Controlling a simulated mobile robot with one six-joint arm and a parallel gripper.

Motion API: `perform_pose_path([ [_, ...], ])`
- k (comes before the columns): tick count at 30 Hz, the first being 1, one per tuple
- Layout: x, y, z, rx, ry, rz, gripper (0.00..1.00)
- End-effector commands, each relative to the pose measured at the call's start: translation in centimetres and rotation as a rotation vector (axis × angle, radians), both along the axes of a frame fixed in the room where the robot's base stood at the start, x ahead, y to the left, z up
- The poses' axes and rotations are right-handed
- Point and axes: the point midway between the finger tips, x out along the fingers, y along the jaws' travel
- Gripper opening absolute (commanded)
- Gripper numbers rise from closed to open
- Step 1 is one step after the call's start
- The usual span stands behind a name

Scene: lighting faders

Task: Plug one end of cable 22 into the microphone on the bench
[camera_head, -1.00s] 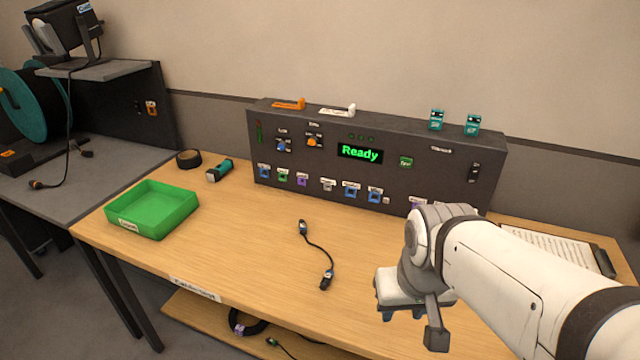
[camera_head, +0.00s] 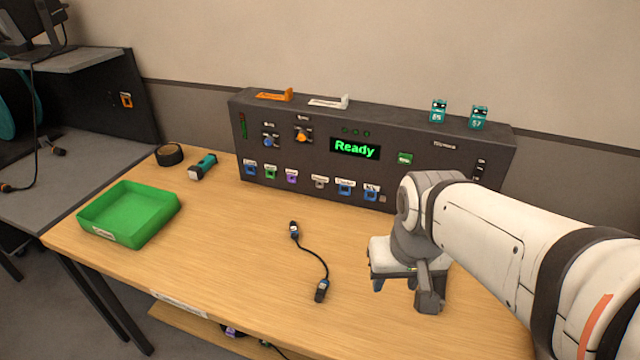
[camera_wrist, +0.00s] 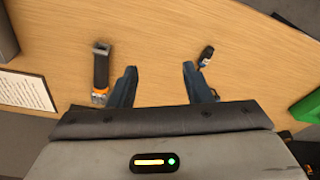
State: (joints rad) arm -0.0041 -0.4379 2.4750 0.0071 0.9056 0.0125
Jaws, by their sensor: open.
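A short black cable (camera_head: 321,262) with a dark plug at each end lies loose on the bench (camera_head: 230,250); I cannot read a cable number on it. One plug (camera_wrist: 206,56) shows in the wrist view, just beyond the right fingertip. A dark handle-shaped object with a grey end and an orange socket-like end, perhaps the microphone (camera_wrist: 101,70), lies left of my fingers in the wrist view. My arm hides it in the head view. My gripper (camera_wrist: 159,72) is open and empty above the bench, right of the cable in the head view (camera_head: 393,286).
A dark panel (camera_head: 215,138) reading "Ready" stands along the back with coloured sockets. A green tray (camera_head: 128,238), a teal torch-like object (camera_head: 203,167) and a black tape roll (camera_head: 169,154) are at left. A printed sheet (camera_wrist: 25,90) shows in the wrist view.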

Motion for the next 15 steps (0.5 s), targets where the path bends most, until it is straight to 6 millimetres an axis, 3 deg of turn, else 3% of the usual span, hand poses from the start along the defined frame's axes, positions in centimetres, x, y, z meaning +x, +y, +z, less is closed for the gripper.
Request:
perform_pose_path([
  [7, 5.8, 1.8, 0.4, 0.057, 0.156, -0.09, 0.45],
  [15, 12.9, 5.2, -2.8, 0.103, 0.362, -0.213, 0.45],
])
